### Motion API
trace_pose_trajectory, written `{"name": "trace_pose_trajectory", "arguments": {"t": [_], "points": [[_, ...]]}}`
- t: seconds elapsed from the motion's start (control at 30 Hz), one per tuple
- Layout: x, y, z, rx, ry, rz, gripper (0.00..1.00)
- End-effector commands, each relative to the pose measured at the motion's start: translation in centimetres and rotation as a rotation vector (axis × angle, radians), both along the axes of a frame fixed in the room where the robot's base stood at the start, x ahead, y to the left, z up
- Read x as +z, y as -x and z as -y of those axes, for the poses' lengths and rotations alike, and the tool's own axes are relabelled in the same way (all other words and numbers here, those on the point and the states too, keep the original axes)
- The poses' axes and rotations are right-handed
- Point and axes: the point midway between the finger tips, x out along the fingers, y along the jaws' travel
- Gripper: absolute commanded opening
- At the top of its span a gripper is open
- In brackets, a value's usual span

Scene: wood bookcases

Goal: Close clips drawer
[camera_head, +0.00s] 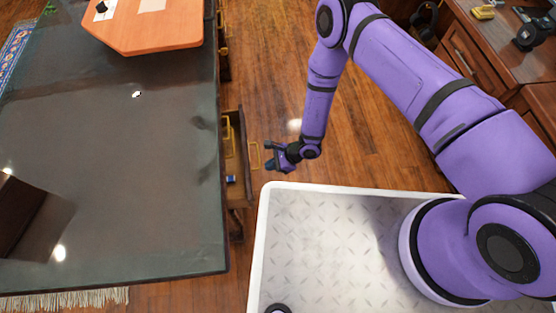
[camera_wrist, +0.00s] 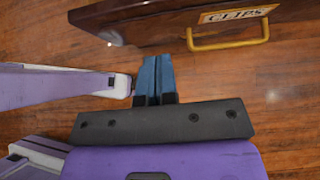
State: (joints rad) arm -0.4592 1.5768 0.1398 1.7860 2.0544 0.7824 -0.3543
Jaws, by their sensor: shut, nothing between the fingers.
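The clips drawer (camera_head: 243,150) is pulled out from the right side of the dark-topped desk. Its wooden front (camera_wrist: 150,18) shows in the wrist view, with a "CLIPS" label (camera_wrist: 238,14) and a brass handle (camera_wrist: 230,40). The handle also shows in the head view (camera_head: 254,156). My gripper (camera_head: 271,156) is just to the right of the drawer front. In the wrist view its blue fingers (camera_wrist: 154,72) are together and empty, pointing at the front, left of the handle. I cannot tell whether the fingertips touch the front.
The desk top (camera_head: 120,130) carries an orange board (camera_head: 155,30) at the back. A small blue item (camera_head: 231,179) shows inside the open drawer area. A wooden cabinet (camera_head: 470,55) stands at the upper right. The wood floor (camera_head: 265,85) between them is clear.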

Motion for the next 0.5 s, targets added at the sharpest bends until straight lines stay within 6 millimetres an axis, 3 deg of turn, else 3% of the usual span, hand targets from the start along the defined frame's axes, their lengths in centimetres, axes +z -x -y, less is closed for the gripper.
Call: {"name": "trace_pose_trajectory", "arguments": {"t": [0.13,0.3,0.5], "points": [[-1.9,0.6,-2.1,0.002,-0.001,-0.001,0.0],[-1.7,1.0,-4.4,0.002,-0.001,0.001,0.0],[-1.7,1.4,-5.6,0.001,0.0,-0.001,0.0]]}}
